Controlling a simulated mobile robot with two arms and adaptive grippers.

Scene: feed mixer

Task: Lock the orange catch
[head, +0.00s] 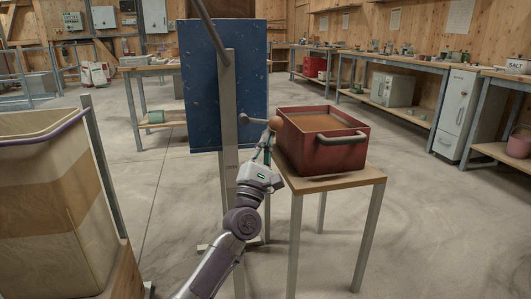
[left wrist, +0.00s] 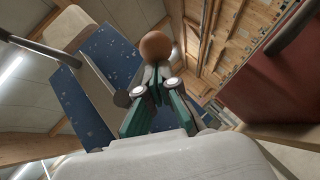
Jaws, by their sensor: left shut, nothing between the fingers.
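The catch shows as a lever with an orange-brown ball knob (head: 276,123) on its end, sticking out to the right from the grey post (head: 229,130) beside the blue panel (head: 205,90). The ball (left wrist: 155,46) also shows in the left wrist view, just beyond the fingertips. My left gripper (head: 266,143) is just below the knob in the head view. Its green-padded fingers (left wrist: 156,90) are shut with nothing between them. I cannot tell whether the fingertips touch the lever or ball. My right gripper is not in view.
A red bin (head: 310,156) with a grey handle and brown contents stands on a small table (head: 345,180) close to the right of my left gripper. The floor (head: 400,220) at the right is clear.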

